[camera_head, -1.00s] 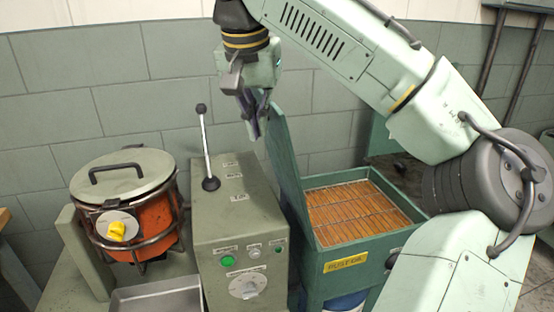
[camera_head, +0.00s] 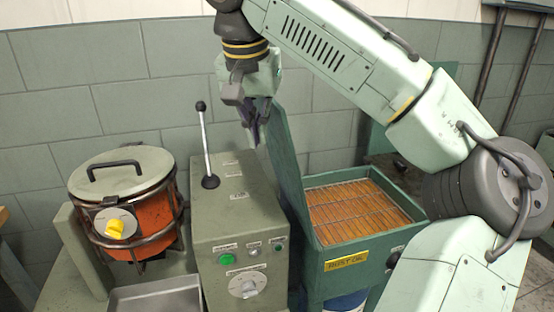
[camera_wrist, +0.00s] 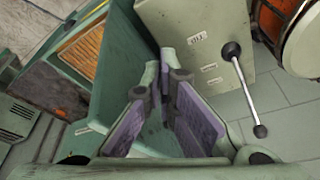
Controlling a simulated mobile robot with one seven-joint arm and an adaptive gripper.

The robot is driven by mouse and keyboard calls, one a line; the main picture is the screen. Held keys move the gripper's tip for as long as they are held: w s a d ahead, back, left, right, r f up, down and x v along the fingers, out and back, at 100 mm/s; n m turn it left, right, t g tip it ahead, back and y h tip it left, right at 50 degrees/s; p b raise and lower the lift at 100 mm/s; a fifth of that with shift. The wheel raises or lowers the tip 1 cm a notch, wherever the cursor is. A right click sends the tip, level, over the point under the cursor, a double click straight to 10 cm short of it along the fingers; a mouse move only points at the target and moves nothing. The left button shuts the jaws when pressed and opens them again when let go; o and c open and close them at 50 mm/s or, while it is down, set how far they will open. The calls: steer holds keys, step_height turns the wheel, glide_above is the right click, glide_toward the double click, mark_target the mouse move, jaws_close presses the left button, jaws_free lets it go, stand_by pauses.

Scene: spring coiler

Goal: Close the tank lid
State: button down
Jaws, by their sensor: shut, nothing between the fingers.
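The tank (camera_head: 352,264) is a green box with a yellow "RUST OIL" label, and its top is open over orange oil under a wire grid (camera_head: 358,208). Its green lid (camera_head: 289,165) stands steeply upright along the tank's left side. In the wrist view the lid (camera_wrist: 127,62) is a green panel left of the fingers. My gripper (camera_head: 254,140) is shut and empty at the lid's upper left side. In the wrist view its purple-padded fingers (camera_wrist: 172,72) come together close beside the lid; I cannot tell whether they touch it.
A grey-green control box (camera_head: 238,222) with a black-knobbed lever (camera_head: 205,140) and a green button stands left of the lid. Further left are an orange lidded pot (camera_head: 150,215) and a metal tray (camera_head: 158,297). A tiled wall is behind.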

steer(key=shift+f, duration=0.6)
steer(key=shift+w+d+r+p, duration=0.15)
steer(key=shift+d+p, duration=0.1)
steer(key=shift+d, duration=0.3)
steer(key=shift+w+d+r+p, duration=0.15)
steer(key=shift+d+p, duration=0.1)
steer(key=shift+d, duration=0.3)
steer(key=w+d+r+p, duration=0.1)
steer(key=d, duration=0.5)
steer(key=shift+w+r, duration=0.15)
steer(key=shift+w, duration=0.15)
